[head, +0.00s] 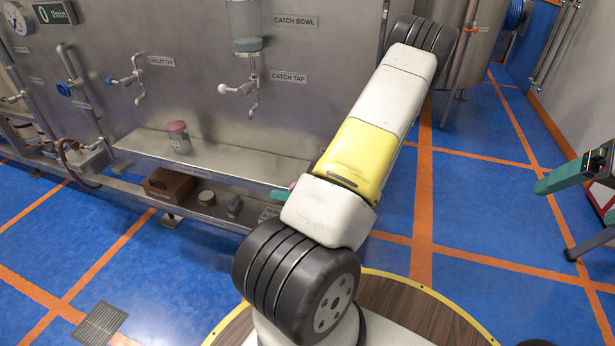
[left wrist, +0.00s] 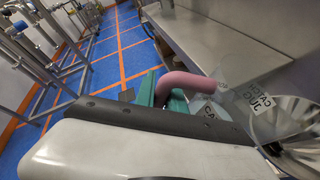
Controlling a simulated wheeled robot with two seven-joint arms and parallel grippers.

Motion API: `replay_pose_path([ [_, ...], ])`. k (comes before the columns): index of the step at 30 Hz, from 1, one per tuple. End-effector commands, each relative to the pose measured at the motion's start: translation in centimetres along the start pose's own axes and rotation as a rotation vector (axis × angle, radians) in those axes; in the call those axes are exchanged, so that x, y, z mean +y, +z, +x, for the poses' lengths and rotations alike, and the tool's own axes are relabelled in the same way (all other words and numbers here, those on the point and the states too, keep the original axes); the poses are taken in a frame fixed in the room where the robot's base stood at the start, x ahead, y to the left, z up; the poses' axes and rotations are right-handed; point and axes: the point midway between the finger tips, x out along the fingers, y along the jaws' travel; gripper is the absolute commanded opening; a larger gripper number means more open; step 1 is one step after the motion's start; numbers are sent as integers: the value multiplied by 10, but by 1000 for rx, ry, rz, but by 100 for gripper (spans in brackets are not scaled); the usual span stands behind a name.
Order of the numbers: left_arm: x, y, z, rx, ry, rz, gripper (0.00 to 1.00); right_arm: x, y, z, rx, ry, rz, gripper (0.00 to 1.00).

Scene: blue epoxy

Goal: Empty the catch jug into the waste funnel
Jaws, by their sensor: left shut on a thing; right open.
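The catch jug (left wrist: 257,95) is a clear vessel with a white label and a pink handle (left wrist: 188,83). In the left wrist view, the teal fingers of my left gripper (left wrist: 165,92) are shut on that handle. The label reads turned over, so the jug looks tilted. In the head view my left gripper (head: 279,196) is mostly hidden behind my own arm, by the bench's front edge. My right gripper (head: 572,198), with teal fingers, is open and empty at the right edge. I cannot identify the waste funnel; a shiny round rim (left wrist: 300,108) shows beside the jug.
A pink-lidded container (head: 178,138) stands on the steel bench (head: 225,160). A brown box (head: 168,185) and a round tin (head: 206,197) sit below. The catch tap (head: 250,87) and outlet tap (head: 131,79) project from the panel. The blue floor at right is largely clear.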

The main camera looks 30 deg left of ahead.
Motion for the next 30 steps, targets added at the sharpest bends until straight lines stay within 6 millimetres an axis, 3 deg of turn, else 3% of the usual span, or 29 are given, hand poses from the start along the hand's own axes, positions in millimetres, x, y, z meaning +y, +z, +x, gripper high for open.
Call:
replay_pose_path([
  [8, -17, 15, -6, 1, 109, 254, 0, 0, 0, 0, 0, 0, 0, 84],
  [18, -44, 56, -23, 1, 246, 586, 0, 0, 0, 0, 0, 0, 0, 84],
  [30, -51, 67, -28, 5, 291, 696, 0, 0, 0, 0, 0, 0, 0, 84],
])
